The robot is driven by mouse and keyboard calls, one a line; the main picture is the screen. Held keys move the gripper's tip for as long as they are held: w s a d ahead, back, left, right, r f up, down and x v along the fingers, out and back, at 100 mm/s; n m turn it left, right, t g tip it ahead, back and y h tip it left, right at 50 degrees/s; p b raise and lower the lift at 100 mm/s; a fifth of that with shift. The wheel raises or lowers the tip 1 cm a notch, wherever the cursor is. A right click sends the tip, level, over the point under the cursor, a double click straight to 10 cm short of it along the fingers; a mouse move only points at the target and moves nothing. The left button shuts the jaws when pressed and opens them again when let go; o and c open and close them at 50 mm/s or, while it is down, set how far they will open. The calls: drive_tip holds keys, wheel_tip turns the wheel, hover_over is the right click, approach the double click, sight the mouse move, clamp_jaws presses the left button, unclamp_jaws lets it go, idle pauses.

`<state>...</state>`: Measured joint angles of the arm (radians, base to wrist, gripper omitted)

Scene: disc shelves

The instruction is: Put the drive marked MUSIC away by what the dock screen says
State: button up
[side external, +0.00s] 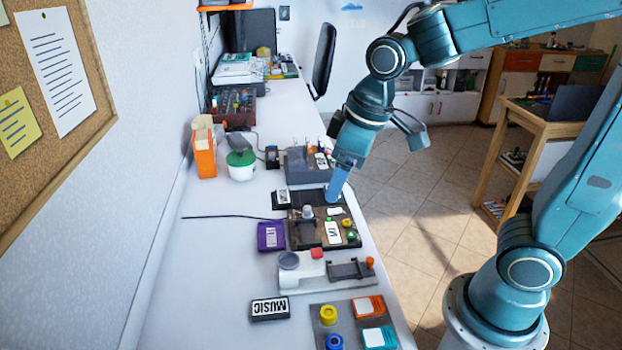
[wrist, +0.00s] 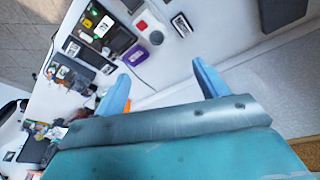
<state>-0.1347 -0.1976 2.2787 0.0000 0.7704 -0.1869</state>
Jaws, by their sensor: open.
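The drive marked MUSIC (side external: 270,308) is black with a white label and lies flat on the white bench near the front. In the wrist view a black drive with a white label (wrist: 181,24), apparently the same one, lies beyond my fingers.
A purple drive (side external: 271,236) lies left of the dark unit. A white device with a red button (side external: 316,254) stands between it and the MUSIC drive. A panel (side external: 349,306) with coloured knobs and orange and teal drives is at front. Clear bench lies at left.

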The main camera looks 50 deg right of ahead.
drive_tip(key=w+a+f+n+g, duration=0.25)
drive_tip(key=w+a+f, duration=0.25)
drive_tip(key=w+f, duration=0.3)
drive_tip(key=n, duration=0.3)
hover_over(270, 307)
wheel_tip(270, 307, down, 12)
drive_tip(key=f, duration=0.1)
drive_tip(key=shift+g, duration=0.45)
drive_tip(key=shift+f, duration=4.05)
drive_tip(key=shift+f, duration=0.1)
drive_tip(key=shift+f, duration=2.5)
drive_tip(key=c, duration=1.2)
drive_tip(key=shift+r, duration=0.1)
drive_tip(key=shift+c, duration=0.2)
wheel_tip(270, 307, up, 20)
